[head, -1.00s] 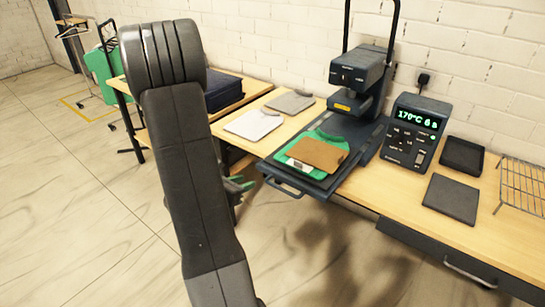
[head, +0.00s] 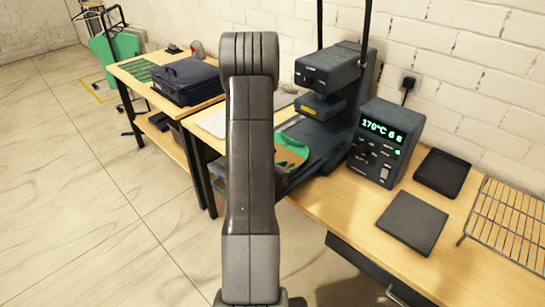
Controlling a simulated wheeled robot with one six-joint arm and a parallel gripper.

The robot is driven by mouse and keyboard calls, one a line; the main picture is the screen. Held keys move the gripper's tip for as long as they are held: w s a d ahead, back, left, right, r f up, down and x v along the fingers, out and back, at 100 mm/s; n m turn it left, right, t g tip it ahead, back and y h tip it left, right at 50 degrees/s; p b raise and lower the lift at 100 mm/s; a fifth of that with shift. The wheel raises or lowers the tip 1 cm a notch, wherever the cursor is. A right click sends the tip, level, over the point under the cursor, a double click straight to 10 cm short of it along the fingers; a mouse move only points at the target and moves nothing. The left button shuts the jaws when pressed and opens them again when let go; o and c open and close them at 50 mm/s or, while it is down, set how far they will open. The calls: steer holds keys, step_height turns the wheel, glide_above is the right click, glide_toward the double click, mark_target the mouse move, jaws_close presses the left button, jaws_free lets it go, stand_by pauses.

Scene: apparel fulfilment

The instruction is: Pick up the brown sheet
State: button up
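The brown sheet (head: 284,156) lies on a green garment (head: 299,148) on the lower plate of the heat press (head: 324,157). My own arm stands in front of them in the head view, so only a small right-hand part of the sheet and garment shows. The press is open, with its upper head raised above the back of the plate. My gripper is hidden behind my arm, and I cannot see its fingers or whether it touches the sheet.
A control box (head: 379,142) reading 170°C stands right of the press. A dark flat pad (head: 412,222), a black tray (head: 443,172) and a wire rack (head: 508,222) lie further right. Open floor lies at left.

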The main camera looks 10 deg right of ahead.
steer(key=shift+w+d+f, duration=0.3)
steer(key=shift+w+d, duration=0.05)
steer(key=shift+d, duration=0.15)
steer(key=shift+c, duration=0.4)
jaws_close()
steer(key=shift+r, duration=0.15)
